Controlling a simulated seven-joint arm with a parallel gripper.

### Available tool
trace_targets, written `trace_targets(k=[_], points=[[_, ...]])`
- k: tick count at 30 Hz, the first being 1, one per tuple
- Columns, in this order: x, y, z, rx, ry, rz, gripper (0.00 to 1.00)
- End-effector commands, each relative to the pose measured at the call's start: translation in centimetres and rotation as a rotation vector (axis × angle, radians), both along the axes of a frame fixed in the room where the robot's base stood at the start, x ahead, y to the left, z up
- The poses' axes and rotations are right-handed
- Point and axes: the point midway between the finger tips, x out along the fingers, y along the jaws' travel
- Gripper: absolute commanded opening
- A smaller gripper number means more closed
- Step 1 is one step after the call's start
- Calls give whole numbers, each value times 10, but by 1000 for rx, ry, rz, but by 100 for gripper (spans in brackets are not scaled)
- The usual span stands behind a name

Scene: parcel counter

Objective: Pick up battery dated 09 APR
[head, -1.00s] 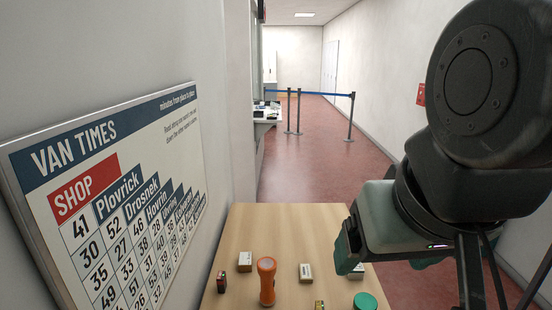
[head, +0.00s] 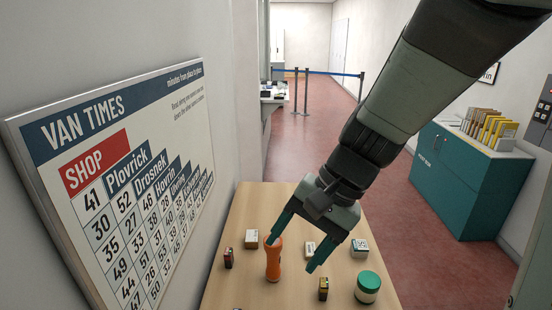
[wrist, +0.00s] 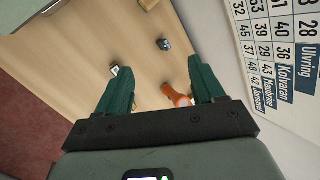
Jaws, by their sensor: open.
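Several small box-shaped batteries stand on the table; no date on them is readable. In the head view there is a dark red one (head: 228,258), a white and tan one (head: 252,239), a pale one (head: 310,248) partly behind my gripper, a white and green one (head: 359,248) and a black and gold one (head: 323,288). My gripper (head: 291,255) is open and empty above the table, its fingers pointing down.
An orange flashlight (head: 273,262) stands close to one finger in the head view; it also shows in the wrist view (wrist: 176,97). A green-lidded jar (head: 368,288) stands at the right. The van times board (head: 120,180) hangs on the left wall. A teal cabinet (head: 460,185) stands beyond.

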Motion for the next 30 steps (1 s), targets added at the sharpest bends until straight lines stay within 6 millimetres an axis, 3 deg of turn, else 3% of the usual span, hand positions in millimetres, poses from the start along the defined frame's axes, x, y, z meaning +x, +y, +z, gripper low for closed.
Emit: trace_targets(k=[1, 8, 12, 21, 25, 30], points=[[8, 7, -18, 45, 73, -39, 68], [40, 38, -93, 244, 348, -251, 68], [53, 53, -145, 348, 508, -405, 68], [58, 75, -259, 510, 792, -747, 68], [56, 78, -283, 535, 843, -823, 68], [54, 84, -294, 544, 864, -854, 68]])
